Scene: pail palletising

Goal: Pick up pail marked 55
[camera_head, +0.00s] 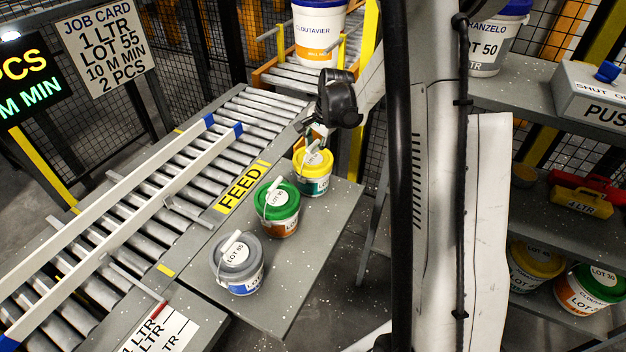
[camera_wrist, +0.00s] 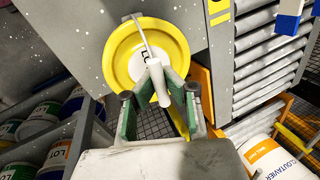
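Three pails stand in a row on the grey side table. The yellow-lidded pail (camera_head: 314,176) is at the far end, nearest my gripper. The wrist view shows its yellow lid (camera_wrist: 122,68) from above; its round label is partly covered, so its number is unreadable. My gripper (camera_head: 316,136) is just above this pail. In the wrist view my fingers (camera_wrist: 161,72) stand either side of its white handle grip (camera_wrist: 158,88); I cannot tell whether they press on it. The green-lidded pail (camera_head: 279,206) is in the middle. The grey-lidded pail (camera_head: 238,264) is nearest, its label seemingly LOT 85.
A job card (camera_head: 104,40) reads LOT 55. The roller conveyor (camera_head: 200,165) with guide rails lies left of the table (camera_head: 262,304). A big white Cloutavier pail (camera_head: 319,32) stands behind. Shelves at right hold further pails (camera_head: 585,288) and a push-button box (camera_head: 592,92).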

